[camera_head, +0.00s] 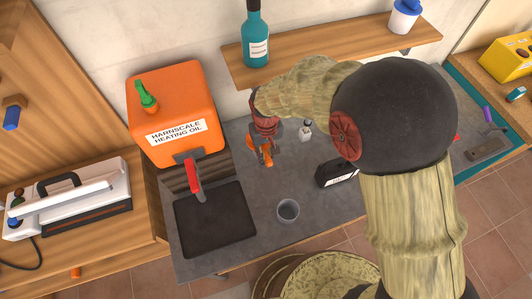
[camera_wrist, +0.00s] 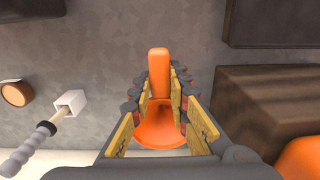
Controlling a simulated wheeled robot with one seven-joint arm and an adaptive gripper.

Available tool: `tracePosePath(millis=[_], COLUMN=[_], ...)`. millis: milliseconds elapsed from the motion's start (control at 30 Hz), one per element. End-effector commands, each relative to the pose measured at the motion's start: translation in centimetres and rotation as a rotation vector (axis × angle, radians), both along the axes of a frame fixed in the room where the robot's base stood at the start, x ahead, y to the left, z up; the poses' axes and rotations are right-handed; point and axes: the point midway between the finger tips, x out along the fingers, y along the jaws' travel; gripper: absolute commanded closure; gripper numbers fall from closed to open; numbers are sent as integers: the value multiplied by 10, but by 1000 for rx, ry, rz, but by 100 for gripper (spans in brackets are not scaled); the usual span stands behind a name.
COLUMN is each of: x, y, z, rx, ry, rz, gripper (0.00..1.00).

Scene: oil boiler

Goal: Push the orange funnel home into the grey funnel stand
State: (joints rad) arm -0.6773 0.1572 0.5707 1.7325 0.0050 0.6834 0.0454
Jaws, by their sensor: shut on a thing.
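My gripper (camera_head: 264,140) is shut on the orange funnel (camera_wrist: 158,122). In the wrist view, its yellow-padded fingers (camera_wrist: 158,105) stand on both sides of the funnel. The funnel's wide bowl is toward the bottom of the picture and a narrow orange part points up. In the head view, a bit of the funnel (camera_head: 267,158) shows below the fingers, over the grey worktop. A grey round cup-like thing (camera_head: 288,210), which looks like the funnel stand, stands upright, apart from the funnel, nearer the front edge. I cannot make the stand out in the wrist view.
An orange heating oil tank (camera_head: 172,105) with a red-handled tap stands left of my gripper, above a black tray (camera_head: 215,222). A shelf (camera_head: 330,48) runs behind.

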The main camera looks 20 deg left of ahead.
Motion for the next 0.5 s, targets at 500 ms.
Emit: tracePosePath(millis=[500], x=[0], y=[0], z=[-13], rx=[0], ry=[0], rz=[0], gripper=[100])
